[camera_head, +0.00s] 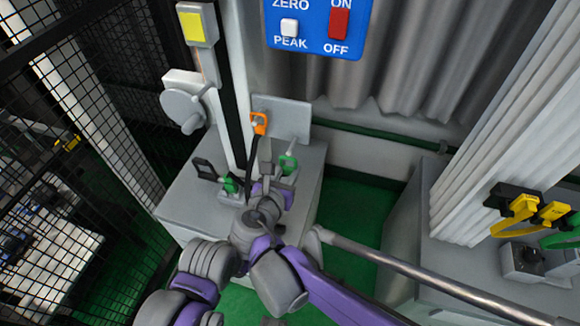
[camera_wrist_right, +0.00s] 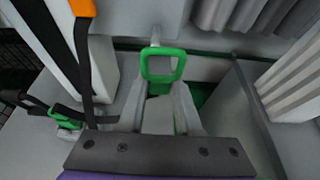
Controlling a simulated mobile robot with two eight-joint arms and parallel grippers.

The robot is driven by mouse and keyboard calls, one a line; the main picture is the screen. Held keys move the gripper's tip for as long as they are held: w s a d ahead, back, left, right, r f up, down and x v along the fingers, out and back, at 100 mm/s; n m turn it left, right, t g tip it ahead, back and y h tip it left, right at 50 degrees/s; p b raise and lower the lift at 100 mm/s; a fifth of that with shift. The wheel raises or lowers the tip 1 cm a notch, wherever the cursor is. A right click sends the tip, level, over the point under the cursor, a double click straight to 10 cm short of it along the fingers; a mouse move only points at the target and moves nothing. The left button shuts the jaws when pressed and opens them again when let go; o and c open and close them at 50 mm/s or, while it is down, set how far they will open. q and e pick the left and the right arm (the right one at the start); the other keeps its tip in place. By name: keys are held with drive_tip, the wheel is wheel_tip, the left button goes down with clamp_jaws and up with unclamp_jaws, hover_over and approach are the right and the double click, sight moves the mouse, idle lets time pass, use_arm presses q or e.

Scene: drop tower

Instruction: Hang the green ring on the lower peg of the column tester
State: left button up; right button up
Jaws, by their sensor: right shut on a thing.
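The green ring (camera_head: 288,163) is a rounded rectangular loop, and it also shows in the right wrist view (camera_wrist_right: 178,66). My right gripper (camera_head: 277,163) is shut on it, with the ring upright between the fingertips in the right wrist view (camera_wrist_right: 162,82). A pale peg (camera_wrist_right: 155,38) shows just above the top bar of the ring; I cannot tell whether the ring touches it. The peg comes out of a grey plate (camera_head: 283,118) beside the column with a black strip (camera_head: 235,100). My left gripper is not in view.
An orange loop (camera_head: 259,121) with a black strap hangs close to the left of my right gripper. A black loop (camera_head: 203,169) and a green part (camera_head: 230,185) are at the column's foot. Mesh fencing stands left.

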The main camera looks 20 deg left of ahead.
drive_tip(key=shift+a+y, duration=0.3)
drive_tip(key=shift+a, duration=0.35)
drive_tip(key=shift+w+d+f, duration=0.15)
drive_tip(key=shift+w, duration=0.25)
drive_tip(key=shift+r+b+x, duration=0.2)
drive_tip(key=shift+b+x, duration=0.1)
drive_tip(key=shift+x, duration=0.85)
drive_tip(key=shift+r+b+x, duration=0.2)
drive_tip(key=shift+b+x, duration=0.05)
drive_tip(key=shift+x, duration=0.85)
drive_tip(key=shift+w+d+f, duration=0.1)
drive_tip(key=shift+w+d, duration=0.05)
drive_tip(key=shift+w, duration=0.2)
drive_tip(key=o, duration=0.7)
